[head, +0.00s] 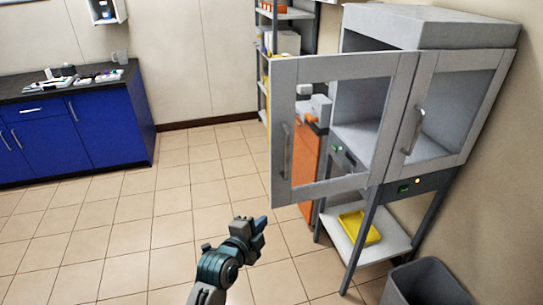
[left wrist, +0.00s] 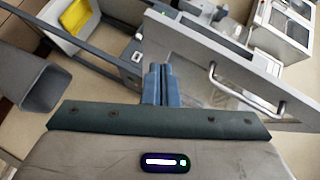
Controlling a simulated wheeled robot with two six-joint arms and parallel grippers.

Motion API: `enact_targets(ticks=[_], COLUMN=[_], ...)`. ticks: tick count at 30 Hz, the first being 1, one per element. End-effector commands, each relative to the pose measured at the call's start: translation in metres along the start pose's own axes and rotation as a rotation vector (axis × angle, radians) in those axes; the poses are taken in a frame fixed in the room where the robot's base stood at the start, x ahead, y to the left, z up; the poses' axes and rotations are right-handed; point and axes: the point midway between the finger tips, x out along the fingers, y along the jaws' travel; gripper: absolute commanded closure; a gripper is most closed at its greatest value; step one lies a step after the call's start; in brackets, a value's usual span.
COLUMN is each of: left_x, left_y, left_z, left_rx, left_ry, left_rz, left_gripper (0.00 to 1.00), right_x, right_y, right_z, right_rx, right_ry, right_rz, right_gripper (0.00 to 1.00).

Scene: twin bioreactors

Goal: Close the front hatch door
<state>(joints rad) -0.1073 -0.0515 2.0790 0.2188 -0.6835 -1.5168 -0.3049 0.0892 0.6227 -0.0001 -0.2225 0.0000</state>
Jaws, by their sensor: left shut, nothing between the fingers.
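The front hatch door (head: 282,130) is a grey framed door with a clear pane, swung open on the left of the grey cabinet (head: 430,30). Its bar handle (head: 287,152) is on its free left side. In the left wrist view the door (left wrist: 190,48) lies beyond my fingers, with its handle (left wrist: 226,92) to their right. My left gripper (head: 261,222) is low in front of the door, apart from it in the head view. Its blue fingers (left wrist: 158,84) are together and empty. My right gripper is not in view.
A second framed door with a handle (head: 414,131) is closed on the cabinet's right. Below are a shelf with a yellow tray (head: 358,228) and a grey bin (head: 425,285). A blue counter (head: 75,130) stands at the left. The tiled floor between is clear.

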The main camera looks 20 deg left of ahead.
Motion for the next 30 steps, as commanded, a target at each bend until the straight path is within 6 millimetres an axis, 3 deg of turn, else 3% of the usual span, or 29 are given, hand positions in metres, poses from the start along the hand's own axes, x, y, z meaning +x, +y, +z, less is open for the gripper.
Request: enact_targets(ticks=[1, 4, 7, 11, 17, 28, 30], left_x=[-0.016, -0.044, -0.066, -0.076, -0.055, 0.020, 0.026], left_y=[-0.040, -0.091, -0.121, -0.139, -0.148, -0.167, -0.172], left_z=[-0.016, -0.037, -0.050, -0.058, -0.062, -0.070, -0.062], left_rx=[0.067, 0.185, 0.265, 0.312, 0.318, 0.318, 0.322], left_ry=[0.024, 0.053, 0.064, 0.070, 0.071, 0.070, 0.069], left_rz=[-0.064, -0.156, -0.216, -0.252, -0.254, -0.253, -0.253], left_gripper=[1.00, 1.00, 1.00, 1.00, 1.00, 1.00, 1.00], right_x=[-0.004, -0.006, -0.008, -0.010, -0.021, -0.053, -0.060], right_y=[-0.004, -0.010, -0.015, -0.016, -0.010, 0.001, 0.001], right_z=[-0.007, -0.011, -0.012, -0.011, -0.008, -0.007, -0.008], right_rx=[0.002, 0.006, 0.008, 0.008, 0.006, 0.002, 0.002], right_ry=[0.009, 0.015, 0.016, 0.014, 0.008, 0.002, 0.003], right_rz=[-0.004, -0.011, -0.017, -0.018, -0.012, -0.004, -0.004], right_gripper=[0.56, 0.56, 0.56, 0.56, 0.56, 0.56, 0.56])
